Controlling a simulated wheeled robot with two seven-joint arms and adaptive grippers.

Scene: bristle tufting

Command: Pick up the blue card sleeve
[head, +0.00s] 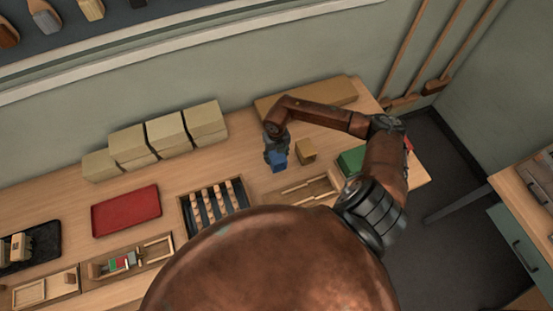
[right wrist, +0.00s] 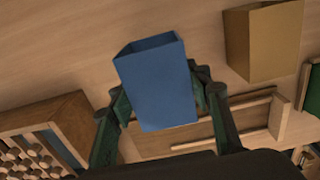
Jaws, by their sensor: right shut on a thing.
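The blue card sleeve (head: 279,160) is a small open-topped box in the head view, right of the table's middle. In the right wrist view the sleeve (right wrist: 157,85) stands between the two green fingers, its open end toward the top of the picture. My right gripper (head: 275,150) is shut on it, with one finger on each side; it also shows in the right wrist view (right wrist: 160,100). I cannot tell whether the sleeve touches the table or hangs just above it. My left gripper is not in view.
A tan sleeve (head: 306,151) stands close to the right of the blue one. A wooden frame (head: 308,190) and a rack of brushes (head: 214,206) lie nearer me. A green block (head: 351,160) is at the right, a red tray (head: 126,210) at the left. Cardboard boxes (head: 166,132) line the wall.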

